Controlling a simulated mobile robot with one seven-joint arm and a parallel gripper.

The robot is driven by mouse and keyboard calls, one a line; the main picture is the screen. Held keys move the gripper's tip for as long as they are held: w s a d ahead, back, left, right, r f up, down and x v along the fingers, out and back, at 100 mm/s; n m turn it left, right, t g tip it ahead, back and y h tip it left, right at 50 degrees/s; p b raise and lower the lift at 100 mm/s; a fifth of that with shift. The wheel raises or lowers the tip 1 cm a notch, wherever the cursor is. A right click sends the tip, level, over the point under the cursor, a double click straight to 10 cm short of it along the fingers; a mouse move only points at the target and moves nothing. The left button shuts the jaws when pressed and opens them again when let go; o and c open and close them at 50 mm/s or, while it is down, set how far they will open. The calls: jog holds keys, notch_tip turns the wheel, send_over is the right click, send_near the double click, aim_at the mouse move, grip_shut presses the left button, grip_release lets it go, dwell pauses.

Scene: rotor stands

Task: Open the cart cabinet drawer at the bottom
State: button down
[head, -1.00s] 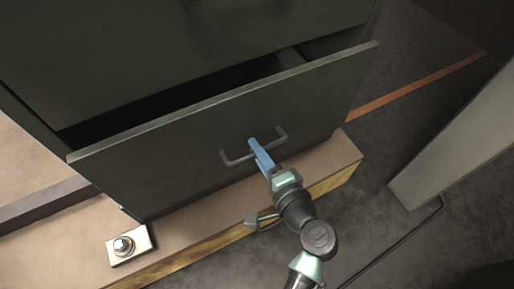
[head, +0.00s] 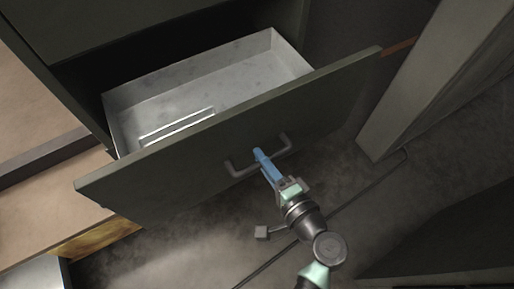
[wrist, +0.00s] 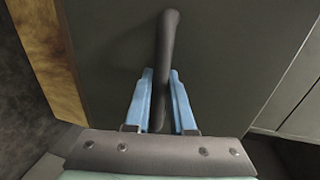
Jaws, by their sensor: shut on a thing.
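The dark green bottom drawer (head: 200,150) of the cabinet stands well pulled out in the head view. Its pale metal inside (head: 210,82) shows, with a light rod-like item near the front. My gripper (head: 260,156) is shut on the grey bar handle (head: 238,168) at the middle of the drawer front. In the wrist view the two blue fingers (wrist: 160,98) lie on either side of the handle (wrist: 167,42), which runs between them.
The cabinet body (head: 130,22) rises behind the drawer. A wooden platform (head: 50,200) lies at the left. A grey post (head: 420,80) stands close to the drawer's right side. A dark cable crosses the floor (head: 180,255).

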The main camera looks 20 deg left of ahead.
jog(key=shift+s+d, duration=0.45)
jog(key=shift+d, duration=0.15)
jog(key=c, duration=0.8)
grip_release()
jog(key=shift+o, duration=0.2)
jog(key=p+v, duration=0.3)
jog(key=v, duration=1)
jog(key=shift+f, duration=0.1)
